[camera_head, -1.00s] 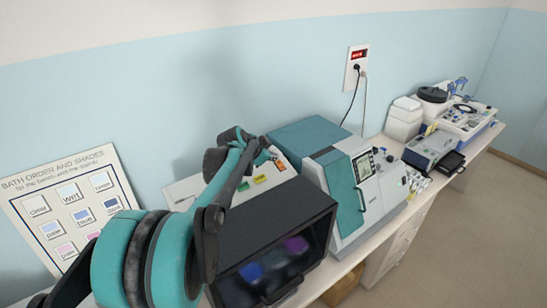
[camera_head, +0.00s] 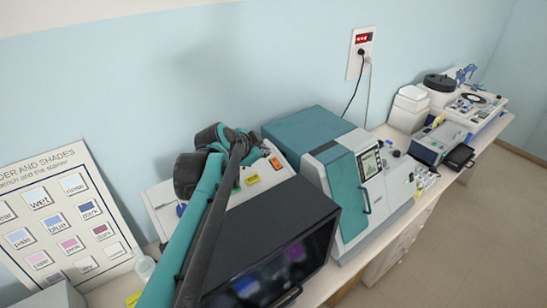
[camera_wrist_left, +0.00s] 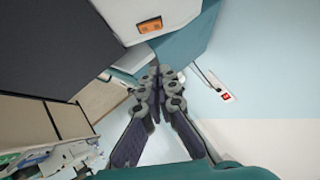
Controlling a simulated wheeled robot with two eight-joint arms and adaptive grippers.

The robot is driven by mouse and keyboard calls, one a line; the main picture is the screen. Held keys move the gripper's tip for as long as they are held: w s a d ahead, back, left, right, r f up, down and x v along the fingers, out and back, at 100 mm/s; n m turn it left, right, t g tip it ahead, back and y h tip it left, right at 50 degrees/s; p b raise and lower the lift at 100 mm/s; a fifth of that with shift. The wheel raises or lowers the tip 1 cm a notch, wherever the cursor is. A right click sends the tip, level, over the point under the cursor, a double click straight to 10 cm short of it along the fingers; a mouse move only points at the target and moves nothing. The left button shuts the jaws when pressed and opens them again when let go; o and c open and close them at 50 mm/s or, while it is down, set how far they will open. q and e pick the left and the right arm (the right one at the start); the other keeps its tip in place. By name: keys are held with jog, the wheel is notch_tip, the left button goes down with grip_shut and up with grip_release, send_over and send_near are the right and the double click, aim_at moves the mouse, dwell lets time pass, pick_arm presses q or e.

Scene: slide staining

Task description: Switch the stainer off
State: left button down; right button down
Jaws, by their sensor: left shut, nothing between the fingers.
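The black-hooded machine with a dark front window (camera_head: 285,265), which looks like the stainer, stands on the bench. Blurred blue and purple shapes show behind the window. A pale panel behind its hood carries an orange piece (camera_head: 276,163) and a yellow tag (camera_head: 252,180). My left gripper (camera_head: 254,141) is over the back of this machine, close to the orange piece, with its fingers partly hidden by my arm. In the left wrist view, the shut, empty fingers (camera_wrist_left: 157,78) point toward the orange, switch-like piece (camera_wrist_left: 149,25) on a white face, with a gap visible. Its setting is unclear.
A teal and white machine (camera_head: 345,190) stands close on the right. A wall outlet with a red switch (camera_head: 363,38) and hanging cord is above it. A bath-order board (camera_head: 65,215) leans on the wall at left. More equipment (camera_head: 430,145) fills the far bench.

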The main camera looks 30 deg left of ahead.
pick_arm(q)
send_near(277, 159)
jog(key=w, duration=0.1)
jog(key=w+d, duration=0.1)
jog(key=w, duration=0.1)
jog(key=shift+w+d+r, duration=0.25)
jog(key=shift+w+r, duration=0.1)
jog(key=f, duration=0.1)
jog(key=w+a+f, duration=0.1)
jog(key=f, duration=0.1)
jog(key=shift+w+a+p, duration=0.1)
jog(key=shift+a+p, duration=0.05)
jog(key=shift+p, duration=0.2)
jog(key=shift+a+f, duration=0.25)
jog(key=shift+f, duration=0.35)
